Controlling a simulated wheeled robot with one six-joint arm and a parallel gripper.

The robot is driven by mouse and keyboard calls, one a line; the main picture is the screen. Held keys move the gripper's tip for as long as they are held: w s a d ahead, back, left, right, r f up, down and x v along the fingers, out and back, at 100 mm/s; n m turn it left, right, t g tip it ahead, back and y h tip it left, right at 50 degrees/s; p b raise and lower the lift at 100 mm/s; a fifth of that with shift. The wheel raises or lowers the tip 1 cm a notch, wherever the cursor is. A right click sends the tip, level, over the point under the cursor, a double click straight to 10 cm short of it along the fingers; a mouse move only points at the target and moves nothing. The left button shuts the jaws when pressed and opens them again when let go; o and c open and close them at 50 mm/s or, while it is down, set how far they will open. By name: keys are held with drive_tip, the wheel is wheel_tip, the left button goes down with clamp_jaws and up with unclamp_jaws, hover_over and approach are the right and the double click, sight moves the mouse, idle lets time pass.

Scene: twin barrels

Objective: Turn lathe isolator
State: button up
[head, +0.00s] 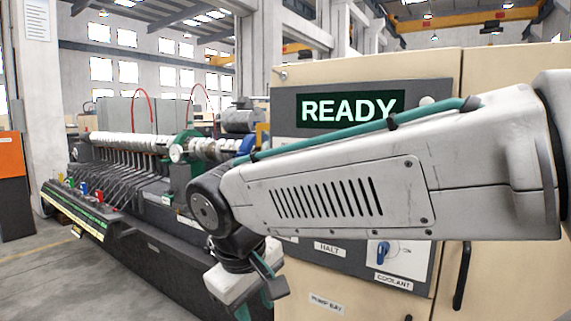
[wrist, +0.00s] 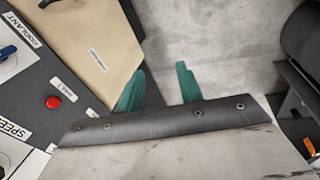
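I cannot pick out a switch labelled as the lathe isolator in either view. On the beige cabinet, a blue rotary knob (head: 383,252) sits above a COOLANT label. The same blue knob shows at the left edge in the wrist view (wrist: 7,52). My gripper (head: 256,304) hangs low in front of the cabinet, left of the knob, partly cut off by the picture's bottom. In the wrist view, my gripper (wrist: 160,72) has its two teal fingers apart with only floor between them. My arm hides much of the panel.
A READY display (head: 348,109) tops the cabinet panel. A red button (wrist: 54,102) and a SPEED label (wrist: 14,129) show in the wrist view. A long machine (head: 130,210) with coloured levers stands left. Grey floor (head: 50,280) is clear at front left.

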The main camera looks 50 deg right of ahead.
drive_tip(key=w+d+r+n+h, duration=0.1)
drive_tip(key=w+d+r+h, duration=0.7)
drive_tip(key=w+d, duration=0.45)
drive_tip(key=w+d+r+h, duration=0.7)
drive_tip(key=w+d, duration=0.4)
drive_tip(key=d, duration=0.2)
drive_tip(key=shift+t, duration=0.3)
drive_tip(key=d, duration=0.7)
drive_tip(key=shift+r, duration=0.25)
drive_tip(key=shift+w+d, duration=0.1)
drive_tip(key=shift+d, duration=0.2)
drive_tip(key=c, duration=0.8)
